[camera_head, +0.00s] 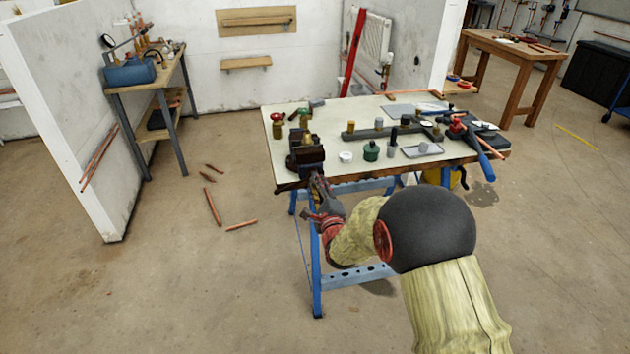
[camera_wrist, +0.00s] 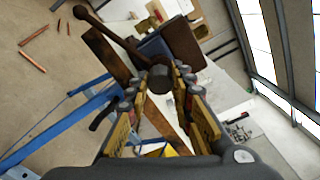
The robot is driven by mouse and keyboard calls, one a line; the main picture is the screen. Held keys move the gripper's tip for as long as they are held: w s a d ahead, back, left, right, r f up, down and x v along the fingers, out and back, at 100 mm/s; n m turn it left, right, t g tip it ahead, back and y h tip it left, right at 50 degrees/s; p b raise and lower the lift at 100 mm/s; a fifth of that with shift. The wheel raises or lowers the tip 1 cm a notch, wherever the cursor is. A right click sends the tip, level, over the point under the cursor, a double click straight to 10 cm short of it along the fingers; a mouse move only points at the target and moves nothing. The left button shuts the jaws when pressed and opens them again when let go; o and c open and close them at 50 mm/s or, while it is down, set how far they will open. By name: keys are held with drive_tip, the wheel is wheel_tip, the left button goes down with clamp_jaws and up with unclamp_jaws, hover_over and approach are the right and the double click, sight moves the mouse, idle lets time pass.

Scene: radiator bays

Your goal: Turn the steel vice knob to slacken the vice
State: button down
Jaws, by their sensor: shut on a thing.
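The dark vice (camera_head: 306,152) is fixed at the front left corner of the workbench. In the wrist view its brown body (camera_wrist: 184,42) is at the top middle, with a long bar (camera_wrist: 108,27) ending in a ball at upper left. The round dark grey steel knob (camera_wrist: 159,79) sits between my fingertips. My gripper (camera_head: 318,182) reaches the front of the vice from below; in the wrist view my gripper (camera_wrist: 160,82) is shut on the knob, with a finger on each side. In the head view the knob is too small to tell and my gripper partly hides the vice front.
The workbench top (camera_head: 345,115) holds several fittings, a green pot (camera_head: 371,151), a grey tray (camera_head: 423,150) and a blue-handled tool (camera_head: 484,160). Blue bench legs (camera_head: 315,270) stand close to my arm. Copper pipe pieces (camera_head: 212,206) lie on the floor at left.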

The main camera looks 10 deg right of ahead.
drive_tip(key=n, duration=3.1)
drive_tip(key=shift+r, duration=0.25)
drive_tip(key=c, duration=1.9)
unclamp_jaws()
drive_tip(key=shift+o, duration=0.9)
drive_tip(key=shift+f, duration=0.15)
